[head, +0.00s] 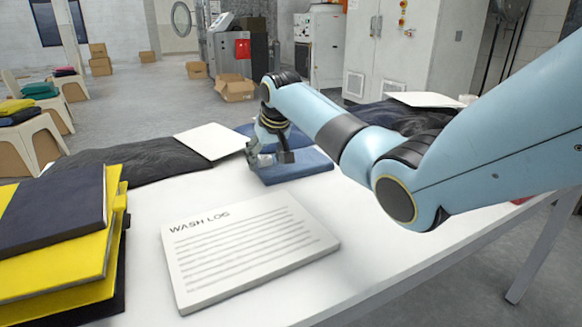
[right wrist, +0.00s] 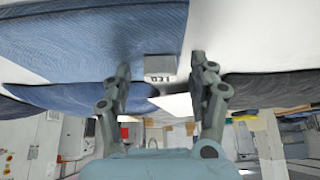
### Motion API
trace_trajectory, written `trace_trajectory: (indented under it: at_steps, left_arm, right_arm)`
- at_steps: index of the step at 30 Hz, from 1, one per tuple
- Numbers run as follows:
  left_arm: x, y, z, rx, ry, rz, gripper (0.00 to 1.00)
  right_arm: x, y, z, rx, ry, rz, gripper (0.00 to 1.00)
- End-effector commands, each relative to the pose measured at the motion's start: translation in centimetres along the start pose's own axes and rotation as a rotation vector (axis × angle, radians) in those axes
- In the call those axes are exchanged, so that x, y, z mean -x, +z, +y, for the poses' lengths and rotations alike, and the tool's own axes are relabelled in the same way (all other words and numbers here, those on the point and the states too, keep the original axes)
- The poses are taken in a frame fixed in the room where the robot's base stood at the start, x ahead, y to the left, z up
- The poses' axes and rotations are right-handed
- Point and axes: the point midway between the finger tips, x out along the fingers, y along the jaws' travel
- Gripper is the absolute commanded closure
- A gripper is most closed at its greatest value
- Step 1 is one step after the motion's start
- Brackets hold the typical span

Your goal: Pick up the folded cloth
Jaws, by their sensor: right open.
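A folded blue cloth (head: 302,170) lies flat on the white table, under and just right of my right gripper (head: 269,157). A second blue cloth (head: 298,137) lies behind it, partly hidden by my arm. In the right wrist view my right gripper (right wrist: 161,76) has its fingers spread apart. No cloth is seen held between them. Blue ribbed cloth (right wrist: 90,35) fills the upper left of that view, close to the left finger. A small grey block (right wrist: 160,66) with lettering shows between the fingers; the contact is unclear. My left gripper is not in view.
A white wash log board (head: 245,250) lies in front of the cloth. Yellow and dark folded items (head: 60,250) are stacked at the left. Black cloth (head: 130,165) and a blank white board (head: 212,141) lie further back. The table (head: 365,245) is bare at the front right.

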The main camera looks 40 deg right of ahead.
Motion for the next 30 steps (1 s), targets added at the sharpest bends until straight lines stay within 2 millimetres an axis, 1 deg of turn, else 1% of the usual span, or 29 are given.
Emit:
trace_trajectory:
  at_steps: [2,15,24,26,30]
  left_arm:
    - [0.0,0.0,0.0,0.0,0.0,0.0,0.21]
    - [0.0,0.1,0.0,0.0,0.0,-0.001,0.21]
    - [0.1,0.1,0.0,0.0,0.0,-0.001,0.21]
    - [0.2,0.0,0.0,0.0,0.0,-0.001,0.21]
    - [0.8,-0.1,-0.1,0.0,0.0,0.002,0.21]
  right_arm:
    - [0.1,0.0,0.0,0.0,0.0,0.0,0.42]
    - [0.0,0.0,0.0,0.0,0.0,-0.001,0.99]
    - [0.3,-0.2,0.0,0.0,0.001,0.001,1.0]
    - [0.6,-0.4,0.0,0.0,0.0,0.001,1.0]
    - [2.1,-1.3,0.0,0.0,0.0,0.005,1.0]
